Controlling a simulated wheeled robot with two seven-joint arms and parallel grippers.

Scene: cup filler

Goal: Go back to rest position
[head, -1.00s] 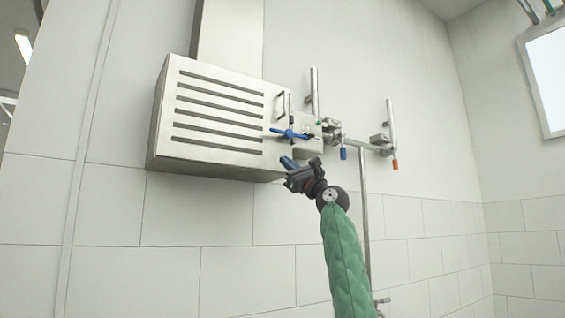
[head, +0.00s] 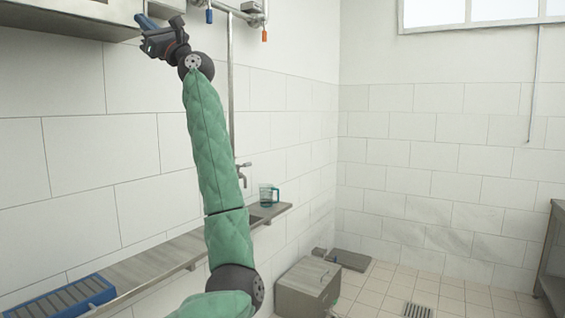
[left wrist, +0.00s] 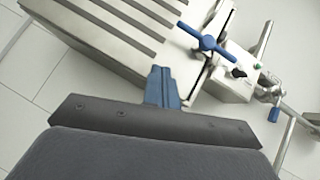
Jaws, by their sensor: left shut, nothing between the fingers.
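My left gripper (head: 146,22) is at the upper left of the head view, at the end of my raised green-sleeved arm. Its blue fingers are together and hold nothing. In the left wrist view the closed fingers (left wrist: 162,88) point toward the steel slotted box (left wrist: 110,30) on the wall. In the head view only the lower edge of the box (head: 75,10) shows. My right gripper is not in view.
A narrow steel shelf (head: 150,268) runs along the left wall below my arm, with a blue tray (head: 62,298) and a clear measuring cup (head: 268,194). A tap (head: 242,172) is above it. A steel box (head: 306,286) stands on the floor. A bench (head: 553,262) is at right; floor between is clear.

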